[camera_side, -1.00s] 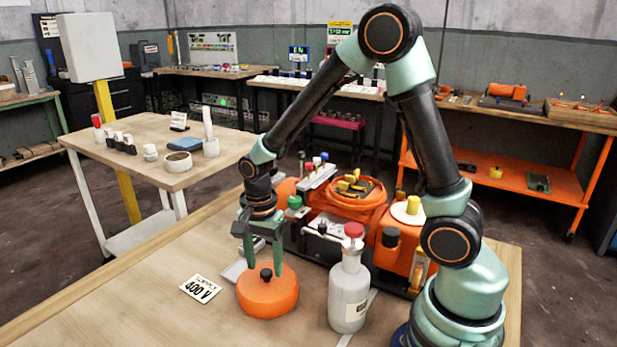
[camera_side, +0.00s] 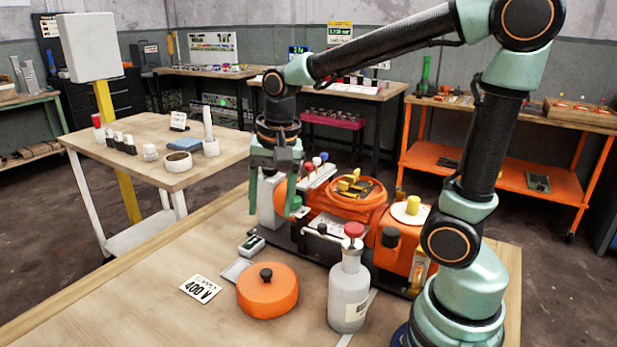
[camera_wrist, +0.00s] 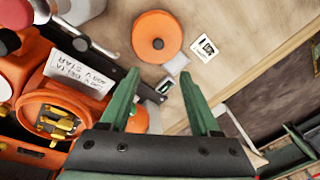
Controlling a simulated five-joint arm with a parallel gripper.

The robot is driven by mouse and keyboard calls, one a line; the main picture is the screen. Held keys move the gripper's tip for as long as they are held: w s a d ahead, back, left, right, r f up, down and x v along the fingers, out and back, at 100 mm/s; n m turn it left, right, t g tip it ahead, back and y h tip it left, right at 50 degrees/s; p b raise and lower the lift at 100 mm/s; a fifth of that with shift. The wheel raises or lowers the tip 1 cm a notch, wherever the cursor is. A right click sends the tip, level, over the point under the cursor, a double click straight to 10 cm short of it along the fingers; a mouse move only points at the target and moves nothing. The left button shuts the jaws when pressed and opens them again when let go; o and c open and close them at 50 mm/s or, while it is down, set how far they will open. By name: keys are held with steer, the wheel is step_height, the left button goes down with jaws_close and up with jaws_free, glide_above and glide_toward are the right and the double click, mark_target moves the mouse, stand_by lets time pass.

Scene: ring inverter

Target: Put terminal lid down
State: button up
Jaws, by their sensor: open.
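The orange round terminal lid (camera_side: 267,291) with a black knob (camera_side: 266,274) lies flat on the wooden bench, in front of the orange machine. The lid also shows in the wrist view (camera_wrist: 157,37), apart from the fingers. My gripper (camera_side: 272,212) is open and empty, raised above and behind the lid, near the machine's left end. Its two green fingers show in the wrist view (camera_wrist: 158,88). The open terminal box (camera_side: 357,194) on the machine shows yellow links inside its orange rim; it also shows in the wrist view (camera_wrist: 50,115).
A grey bottle with a red cap (camera_side: 349,290) stands right of the lid. A 400 V card (camera_side: 200,289) lies to its left. A small dark-and-white device (camera_side: 251,246) sits behind it. The bench's left front is clear.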

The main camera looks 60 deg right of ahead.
steer(key=s+r+n+t, duration=0.3)
steer(key=s+n, duration=0.2)
steer(key=n, duration=0.5)
steer(key=shift+s+d+n+t, duration=0.2)
steer(key=shift+d+n+t, duration=0.1)
steer(key=shift+t, duration=0.1)
